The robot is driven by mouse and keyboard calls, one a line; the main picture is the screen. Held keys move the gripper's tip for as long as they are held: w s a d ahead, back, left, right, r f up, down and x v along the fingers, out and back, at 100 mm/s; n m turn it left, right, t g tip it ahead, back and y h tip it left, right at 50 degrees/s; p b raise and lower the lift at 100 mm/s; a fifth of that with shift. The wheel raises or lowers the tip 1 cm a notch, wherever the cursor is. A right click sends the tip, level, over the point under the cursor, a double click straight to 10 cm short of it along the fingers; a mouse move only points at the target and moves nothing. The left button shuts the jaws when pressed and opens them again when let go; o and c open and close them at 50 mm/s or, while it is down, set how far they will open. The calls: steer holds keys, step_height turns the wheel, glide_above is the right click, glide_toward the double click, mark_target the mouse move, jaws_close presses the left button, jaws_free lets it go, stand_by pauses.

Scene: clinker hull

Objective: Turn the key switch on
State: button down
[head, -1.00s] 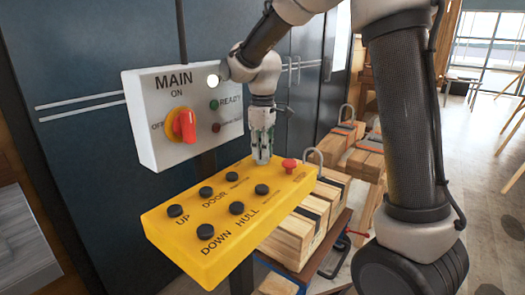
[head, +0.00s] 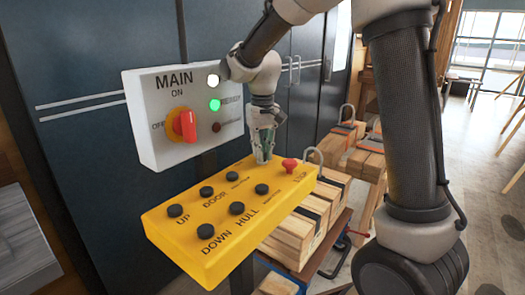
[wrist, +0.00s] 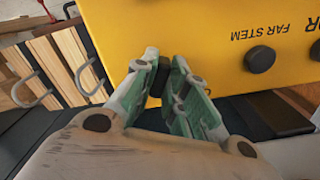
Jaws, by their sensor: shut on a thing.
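My gripper (head: 262,158) points down at the far edge of the yellow control box (head: 190,248), left of its red mushroom button. In the wrist view my gripper (wrist: 162,82) is shut on a small dark piece, which looks like the key of the key switch (wrist: 158,78). The fingers hide the rest of the switch, and in the head view they cover it. The green READY lamp (head: 215,105) on the white MAIN box is lit.
The white MAIN box (head: 160,145) behind has a red rotary handle (head: 187,125), a lit white lamp (head: 213,81) and a dark red lamp (head: 216,127). The red mushroom button (head: 290,165) is close to my gripper's right. Several black buttons lie left. Bundled timber (head: 305,232) stands right.

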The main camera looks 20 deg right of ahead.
steer(key=shift+m, duration=0.3)
steer(key=c, duration=1.4)
jaws_free()
steer(key=shift+c, duration=0.2)
step_height(320, 180, up, 12)
